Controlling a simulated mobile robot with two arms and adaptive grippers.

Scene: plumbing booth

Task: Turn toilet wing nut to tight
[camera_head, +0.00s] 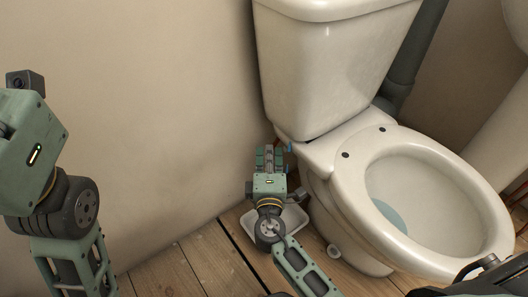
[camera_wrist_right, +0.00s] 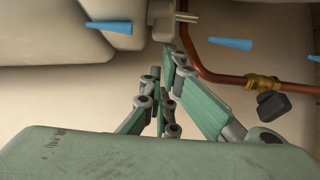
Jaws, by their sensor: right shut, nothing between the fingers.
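The toilet (camera_head: 340,100) stands at the right in the head view. My right gripper (camera_head: 270,151) is shut and empty, by the lower left of its tank. In the right wrist view, its fingers (camera_wrist_right: 167,62) point up at a pale block-like fitting (camera_wrist_right: 162,20) under the tank, with short prongs (camera_wrist_right: 186,17) at its side. Blue tapered pieces (camera_wrist_right: 230,43) show on both sides of this fitting. I cannot tell which part is the wing nut, or whether the fingertips touch anything. My left arm is at the left edge, its gripper out of view.
A copper pipe (camera_wrist_right: 205,73) with a brass fitting (camera_wrist_right: 262,82) and dark knob (camera_wrist_right: 273,106) runs close right of the fingers. A white tray (camera_head: 292,221) lies on the wooden floor (camera_head: 172,272) below my right arm. The wall (camera_head: 170,110) is close on the left.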

